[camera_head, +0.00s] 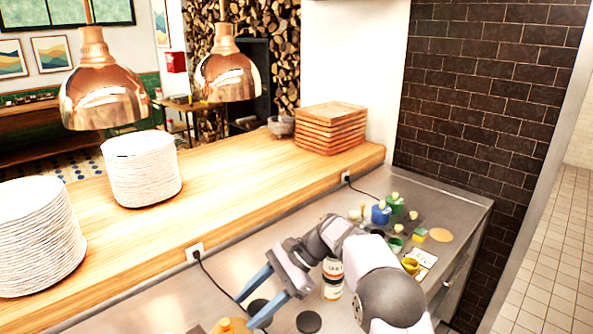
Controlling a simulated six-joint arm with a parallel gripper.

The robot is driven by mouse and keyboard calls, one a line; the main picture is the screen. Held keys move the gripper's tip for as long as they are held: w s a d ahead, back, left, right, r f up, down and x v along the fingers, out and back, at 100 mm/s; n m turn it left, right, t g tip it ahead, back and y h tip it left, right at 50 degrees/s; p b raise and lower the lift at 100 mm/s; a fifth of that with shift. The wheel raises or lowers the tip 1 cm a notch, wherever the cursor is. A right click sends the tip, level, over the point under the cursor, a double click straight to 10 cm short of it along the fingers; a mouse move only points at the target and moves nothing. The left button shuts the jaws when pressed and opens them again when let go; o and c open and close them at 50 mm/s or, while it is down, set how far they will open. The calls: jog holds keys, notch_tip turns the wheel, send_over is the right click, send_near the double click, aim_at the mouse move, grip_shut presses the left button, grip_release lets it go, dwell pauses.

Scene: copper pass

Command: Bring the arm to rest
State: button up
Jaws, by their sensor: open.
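My arm reaches in from the lower right over the steel counter (215,284). My gripper (243,312) is at its end, pointing down and to the left. Its two blue fingers are spread apart, and I see nothing held between them. A dark round disc lies on the counter close by the fingers, partly hidden. Another dark disc (309,322) lies to their right.
Small blue (380,214), green and yellow items stand on the counter right of the arm. An orange object (231,326) is at the bottom edge. The raised wooden shelf (215,200) holds plate stacks (140,170) and wooden boards (330,128). Copper lamps (104,95) hang above it.

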jog(key=s+a+r+n+g+y+p, duration=0.1)
jog(key=s+a+r+n+g, duration=0.15)
jog(key=s, duration=0.45)
jog(key=s+a+r+n+g, duration=0.1)
jog(key=s+a, duration=0.2)
jog(key=s, duration=0.5)
jog(key=s+d+f+t+h, duration=0.1)
jog(key=d+f, duration=0.1)
jog(key=d, duration=0.2)
jog(key=s+d+f+n+h, duration=0.1)
jog(key=s+d+f, duration=0.1)
jog(key=d, duration=0.2)
jog(key=s+d+f+n+t+h, duration=0.1)
jog(key=s+d+h, duration=0.1)
jog(key=d, duration=0.2)
jog(key=shift+f+t+p, duration=0.3)
jog(key=shift+f+t, duration=0.05)
jog(key=shift+f, duration=0.05)
jog(key=s+d+f+n+t+h, duration=0.1)
jog(key=d+f+n+t+h, duration=0.1)
jog(key=d, duration=0.7)
jog(key=s+d+f+n+t+h, duration=0.2)
jog(key=d+n+h, duration=0.1)
jog(key=d, duration=0.7)
jog(key=shift+d+f+t+h, duration=0.15)
jog(key=shift+f+t+h, duration=0.25)
jog(key=shift+h, duration=0.3)
jog(key=shift+n, duration=0.25)
